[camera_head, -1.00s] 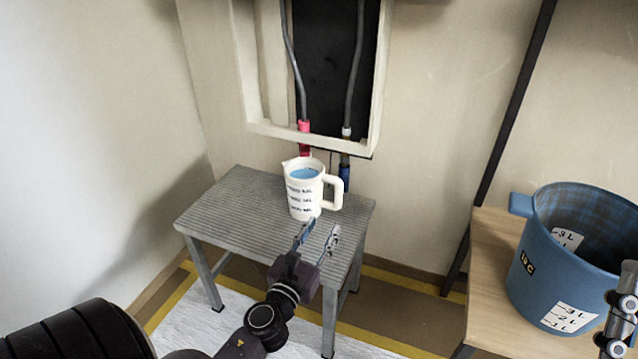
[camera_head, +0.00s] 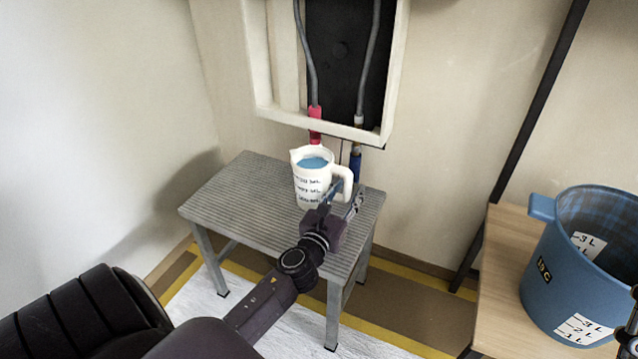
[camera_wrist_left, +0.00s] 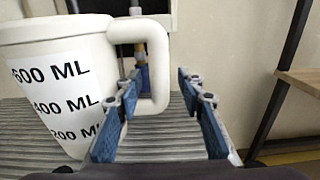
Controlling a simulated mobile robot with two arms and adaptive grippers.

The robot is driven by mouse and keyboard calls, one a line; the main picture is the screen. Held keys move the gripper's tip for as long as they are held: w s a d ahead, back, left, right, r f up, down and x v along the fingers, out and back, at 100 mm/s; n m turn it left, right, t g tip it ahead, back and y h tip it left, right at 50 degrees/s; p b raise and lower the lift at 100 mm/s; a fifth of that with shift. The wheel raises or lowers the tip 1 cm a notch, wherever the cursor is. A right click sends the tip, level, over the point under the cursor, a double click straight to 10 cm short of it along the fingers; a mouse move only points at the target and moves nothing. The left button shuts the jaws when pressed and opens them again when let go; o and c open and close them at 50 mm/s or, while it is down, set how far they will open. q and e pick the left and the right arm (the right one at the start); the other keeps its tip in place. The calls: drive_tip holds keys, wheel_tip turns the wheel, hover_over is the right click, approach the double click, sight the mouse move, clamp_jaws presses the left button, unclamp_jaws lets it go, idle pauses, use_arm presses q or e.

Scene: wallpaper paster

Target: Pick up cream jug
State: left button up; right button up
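The cream jug (camera_head: 309,186) stands upright on the grey ribbed table, with blue liquid inside. Its handle points right in the head view. In the left wrist view the jug (camera_wrist_left: 55,90) fills the left side, with printed volume marks, and its handle (camera_wrist_left: 157,65) reaches toward the space between my fingers. My left gripper (camera_head: 345,200) is open at the handle, and its blue-padded fingers (camera_wrist_left: 165,105) show apart in the wrist view, the left one close to or overlapping the handle. Whether they touch is unclear. My right gripper shows only as a cut-off dark part at the right edge.
The grey table (camera_head: 235,190) is otherwise bare. Behind it hang pipes with red (camera_head: 315,125) and blue (camera_head: 355,165) ends below a wall recess. A blue bucket (camera_head: 565,285) stands on a wooden table (camera_head: 497,265) at the right.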

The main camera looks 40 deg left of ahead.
use_arm(q)
clamp_jaws()
idle(0.5)
drive_tip(key=shift+r, duration=0.1)
